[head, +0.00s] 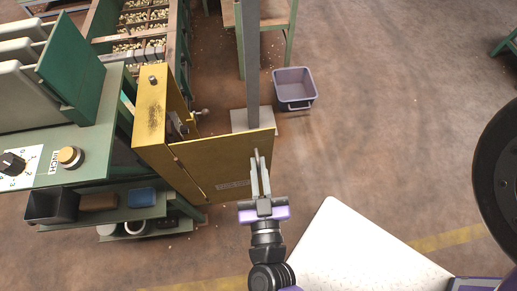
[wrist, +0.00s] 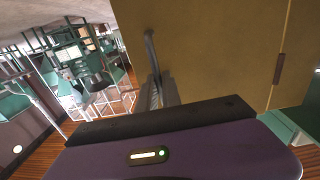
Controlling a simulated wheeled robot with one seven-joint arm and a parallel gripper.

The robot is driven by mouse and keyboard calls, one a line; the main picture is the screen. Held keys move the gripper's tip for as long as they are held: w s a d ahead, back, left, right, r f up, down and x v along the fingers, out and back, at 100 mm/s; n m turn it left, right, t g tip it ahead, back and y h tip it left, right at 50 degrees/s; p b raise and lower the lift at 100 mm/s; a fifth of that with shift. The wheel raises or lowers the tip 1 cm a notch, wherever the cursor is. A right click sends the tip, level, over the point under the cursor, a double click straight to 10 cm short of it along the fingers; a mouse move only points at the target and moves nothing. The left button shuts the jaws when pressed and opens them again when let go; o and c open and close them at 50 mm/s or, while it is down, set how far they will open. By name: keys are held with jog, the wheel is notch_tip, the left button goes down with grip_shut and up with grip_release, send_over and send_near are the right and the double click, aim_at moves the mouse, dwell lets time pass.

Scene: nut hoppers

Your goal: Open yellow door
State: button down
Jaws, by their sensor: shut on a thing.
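The yellow door (head: 225,165) is a flat panel with a small label, joined along a seam to the yellow housing (head: 150,150). It stands out to the right of the housing, and machine parts show behind it, so it looks swung partly open. In the wrist view the door (wrist: 215,50) fills the upper right, with a seam and hinge at its right. A grey bar handle (wrist: 151,50) stands at its left edge. My gripper (head: 260,172) is at the door's right end, shut on the handle; its fingers (wrist: 163,92) hide the lower part.
A grey post (head: 252,60) on a square foot rises just behind the door. A purple-grey bin (head: 293,88) sits on the floor beyond. A green bench (head: 100,150) with knobs is at left. Floor to the right is open; a white surface (head: 345,255) lies near me.

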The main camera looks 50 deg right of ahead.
jog(key=shift+a+f, duration=0.1)
jog(key=shift+f, duration=0.1)
jog(key=c, duration=1.8)
grip_release()
jog(key=shift+r, duration=0.1)
jog(key=shift+v, duration=3.9)
